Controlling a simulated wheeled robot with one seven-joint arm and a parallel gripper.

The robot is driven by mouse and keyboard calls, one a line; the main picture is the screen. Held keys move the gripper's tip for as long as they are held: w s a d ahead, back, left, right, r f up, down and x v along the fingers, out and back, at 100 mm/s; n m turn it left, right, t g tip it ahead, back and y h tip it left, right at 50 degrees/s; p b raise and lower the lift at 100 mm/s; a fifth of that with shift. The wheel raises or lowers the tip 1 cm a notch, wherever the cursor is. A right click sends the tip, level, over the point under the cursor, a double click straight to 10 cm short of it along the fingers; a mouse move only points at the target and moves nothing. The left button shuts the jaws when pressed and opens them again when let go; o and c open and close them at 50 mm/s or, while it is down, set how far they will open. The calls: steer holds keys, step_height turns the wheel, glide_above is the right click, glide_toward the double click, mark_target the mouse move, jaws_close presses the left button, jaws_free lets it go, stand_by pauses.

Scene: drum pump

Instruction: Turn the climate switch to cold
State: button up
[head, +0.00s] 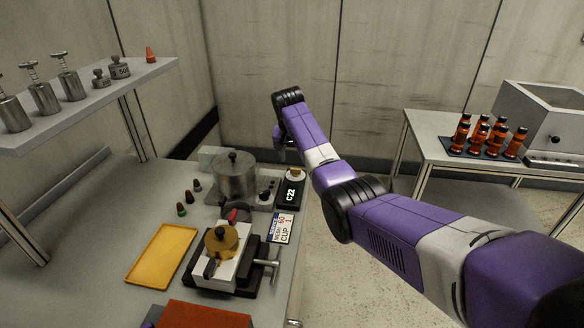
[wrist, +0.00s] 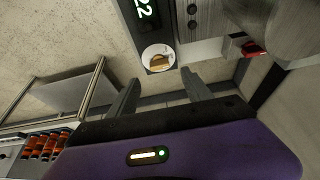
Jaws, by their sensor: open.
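The climate switch is a tan knob on a round white dial (head: 296,175), at the far end of a black panel whose lit display (head: 291,194) reads C22. In the wrist view the dial (wrist: 158,58) lies just beyond and between my fingertips, with a gap to them. Part of the display (wrist: 145,12) shows at the top edge there. I cannot read any hot or cold marks on the dial. My gripper (wrist: 160,85) is open and empty, its two fingers spread apart. In the head view my gripper's end is small and partly hidden by the arm.
A metal pot (head: 236,174) and a small dark-knobbed box (head: 266,190) stand left of the panel. A yellow tray (head: 162,254) and a clamp-like device (head: 226,258) are nearer. A shelf (head: 90,105) holds weights. Several orange bottles (head: 490,139) stand on the right table.

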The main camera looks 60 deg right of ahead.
mark_target(296, 169)
steer(key=shift+b+x, duration=0.35)
steer(key=shift+x, duration=3.15)
steer(key=shift+d, duration=0.1)
steer(key=shift+c, duration=0.2)
jaws_close()
